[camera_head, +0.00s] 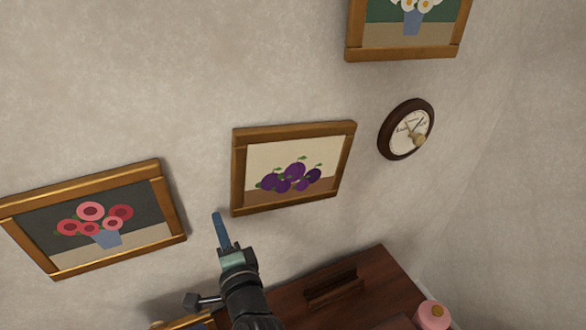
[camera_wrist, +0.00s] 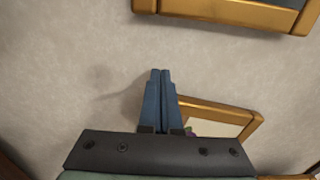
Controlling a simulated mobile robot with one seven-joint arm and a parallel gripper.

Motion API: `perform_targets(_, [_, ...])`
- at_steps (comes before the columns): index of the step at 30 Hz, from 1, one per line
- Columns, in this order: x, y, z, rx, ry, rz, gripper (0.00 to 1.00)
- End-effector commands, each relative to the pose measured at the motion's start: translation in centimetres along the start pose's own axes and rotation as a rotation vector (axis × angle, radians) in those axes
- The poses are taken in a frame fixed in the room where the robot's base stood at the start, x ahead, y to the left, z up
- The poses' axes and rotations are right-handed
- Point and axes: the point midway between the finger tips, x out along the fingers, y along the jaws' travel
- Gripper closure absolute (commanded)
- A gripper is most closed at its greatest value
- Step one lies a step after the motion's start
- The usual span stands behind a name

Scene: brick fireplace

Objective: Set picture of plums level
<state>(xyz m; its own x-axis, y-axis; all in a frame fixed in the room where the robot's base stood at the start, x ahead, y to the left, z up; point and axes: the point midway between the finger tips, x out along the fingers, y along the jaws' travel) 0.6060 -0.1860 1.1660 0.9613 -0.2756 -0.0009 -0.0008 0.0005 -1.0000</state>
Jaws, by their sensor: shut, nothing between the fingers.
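The picture of plums (camera_head: 293,172) hangs on the wall in the middle of the head view, in a brown wooden frame. Its edges slant differently from the flower picture at left; the angled view makes its true tilt hard to judge. My gripper (camera_head: 217,214) is shut and empty, its blue fingertips just left of the frame's lower left corner. Some wall shows between them; contact is not visible. In the wrist view my shut fingers (camera_wrist: 160,72) point up the picture, and a golden frame (camera_wrist: 222,108), apparently the plum picture's, shows right of them, partly hidden by my gripper.
A pink flower picture (camera_head: 103,224) hangs at left and a daisy picture (camera_head: 409,52) at upper right. A round clock (camera_head: 397,140) hangs right of the plums. A dark wooden surface (camera_head: 372,275) and a pink object (camera_head: 432,315) are below. Wall above the plums is bare.

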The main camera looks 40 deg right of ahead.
Motion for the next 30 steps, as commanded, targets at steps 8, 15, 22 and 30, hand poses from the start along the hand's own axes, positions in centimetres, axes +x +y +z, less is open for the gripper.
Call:
perform_targets(8, [0.0, 0.0, -0.4, 0.000, 0.002, -0.002, 1.00])
perform_targets(15, [0.0, 0.0, -0.7, 0.000, 0.002, -0.001, 1.00])
perform_targets(22, [0.0, 0.0, -1.0, 0.000, 0.001, -0.001, 1.00])
perform_targets(30, [0.0, 0.0, -1.3, 0.000, 0.002, -0.001, 1.00])
